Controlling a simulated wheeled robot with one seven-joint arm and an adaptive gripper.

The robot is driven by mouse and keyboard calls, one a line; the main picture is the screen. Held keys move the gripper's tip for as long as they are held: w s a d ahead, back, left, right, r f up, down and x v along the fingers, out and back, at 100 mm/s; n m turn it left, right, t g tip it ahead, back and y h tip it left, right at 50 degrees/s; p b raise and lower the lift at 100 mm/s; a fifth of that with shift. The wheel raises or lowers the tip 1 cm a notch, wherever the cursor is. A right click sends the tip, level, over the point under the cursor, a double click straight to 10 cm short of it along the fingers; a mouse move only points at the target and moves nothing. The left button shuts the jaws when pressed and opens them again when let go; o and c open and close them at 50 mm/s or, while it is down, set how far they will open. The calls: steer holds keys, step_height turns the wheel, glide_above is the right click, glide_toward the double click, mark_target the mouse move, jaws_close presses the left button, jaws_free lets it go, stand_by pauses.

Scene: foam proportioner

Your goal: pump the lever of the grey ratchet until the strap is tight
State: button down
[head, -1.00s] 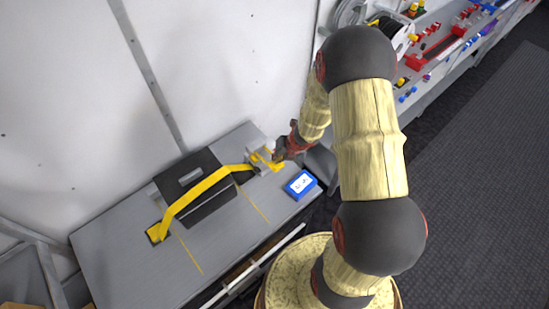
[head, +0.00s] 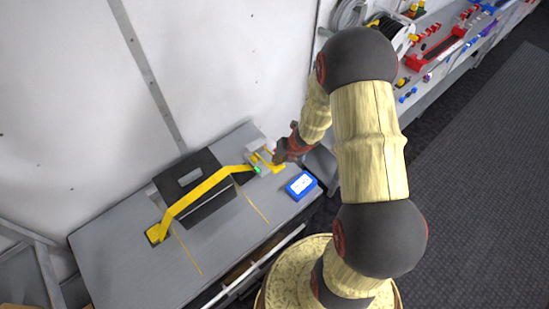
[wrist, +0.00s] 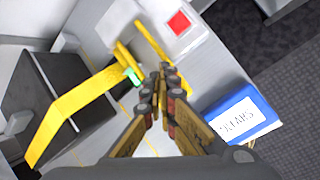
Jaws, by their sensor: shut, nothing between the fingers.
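The grey ratchet (head: 263,157) sits at the right end of the grey bench, beside the wall, with yellow parts around it. A green light glows on its strap side, also seen in the wrist view (wrist: 133,76). The yellow strap (head: 200,190) runs from the ratchet over a black case (head: 190,173) to a yellow anchor (head: 153,234) at the left. In the wrist view, yellow bars (wrist: 152,42) stand just beyond my fingertips. My gripper (wrist: 160,70) is shut and empty beside the ratchet. Whether it touches the lever I cannot tell.
A blue labelled box (head: 301,185) lies on the bench (head: 110,250) near its front right, close to my gripper. A pale unit with a red square (wrist: 178,22) stands beyond the ratchet. A shelf with reels and fittings (head: 440,45) is at the upper right.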

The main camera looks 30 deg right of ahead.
steer(key=shift+r, duration=0.1)
steer(key=shift+w+a+r+p, duration=0.1)
steer(key=shift+w+r+p, duration=0.2)
steer(key=shift+r+p, duration=0.55)
steer(key=shift+w+r+p, duration=0.3)
steer(key=shift+r+p, duration=0.45)
steer(key=shift+p, duration=0.2)
steer(key=shift+w+a+r+p, duration=0.1)
steer(key=shift+w+r+p, duration=0.2)
steer(key=shift+r+p, duration=0.55)
steer(key=r+p, duration=0.1)
steer(key=w+r+p, duration=0.1)
steer(key=r+p, duration=0.2)
steer(key=p, duration=0.1)
steer(key=shift+w+a+r, duration=0.15)
steer(key=shift+w+r, duration=0.15)
steer(key=shift+w, duration=0.05)
